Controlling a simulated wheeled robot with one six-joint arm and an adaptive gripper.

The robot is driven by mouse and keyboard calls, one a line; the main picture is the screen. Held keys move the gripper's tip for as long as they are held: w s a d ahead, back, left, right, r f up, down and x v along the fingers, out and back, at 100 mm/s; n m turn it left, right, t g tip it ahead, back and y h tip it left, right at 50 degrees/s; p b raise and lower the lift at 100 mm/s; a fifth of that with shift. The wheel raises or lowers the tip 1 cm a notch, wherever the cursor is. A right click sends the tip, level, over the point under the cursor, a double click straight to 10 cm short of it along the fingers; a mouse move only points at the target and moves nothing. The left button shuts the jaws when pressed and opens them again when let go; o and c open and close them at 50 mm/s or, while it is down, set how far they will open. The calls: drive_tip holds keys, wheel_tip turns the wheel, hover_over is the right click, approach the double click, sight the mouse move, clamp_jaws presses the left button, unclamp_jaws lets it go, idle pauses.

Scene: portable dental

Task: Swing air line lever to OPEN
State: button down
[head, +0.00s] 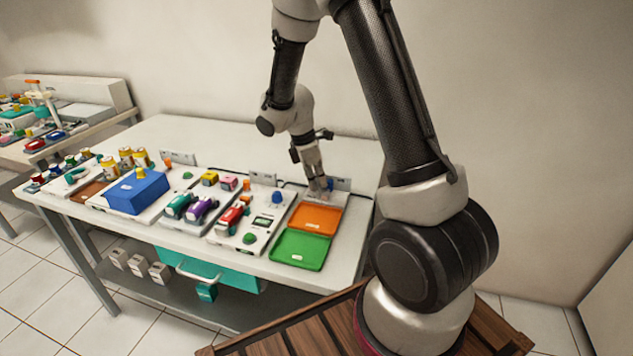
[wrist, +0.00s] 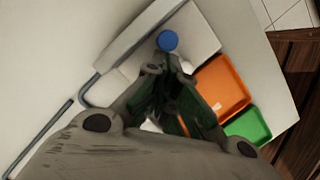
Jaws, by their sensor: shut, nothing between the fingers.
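A round blue knob (wrist: 167,40), which I take to be the air line lever's end, shows just beyond my gripper (wrist: 164,70) in the wrist view. It is on a white panel with a pale plate (wrist: 135,40) along its back. The lever's arm and any OPEN mark are not readable. The fingers are together and empty. I cannot tell whether they touch the knob.
An orange tray (head: 316,207) and a green tray (head: 301,234) lie in front of my gripper. Left of them is a panel with another blue knob (head: 277,197) and a green button (head: 250,238). A grey hose (wrist: 87,88) runs along the back.

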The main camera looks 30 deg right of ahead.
drive_tip(key=shift+d+m, duration=0.15)
drive_tip(key=shift+m, duration=0.25)
drive_tip(key=m, duration=0.1)
drive_tip(key=d+m+g, duration=0.1)
drive_tip(key=m, duration=0.1)
drive_tip(key=shift+w+m+y, duration=0.1)
drive_tip(key=shift+m+y, duration=0.2)
drive_tip(key=shift+d+m, duration=0.2)
drive_tip(key=shift+m, duration=0.3)
drive_tip(key=shift+d, duration=0.1)
idle(0.3)
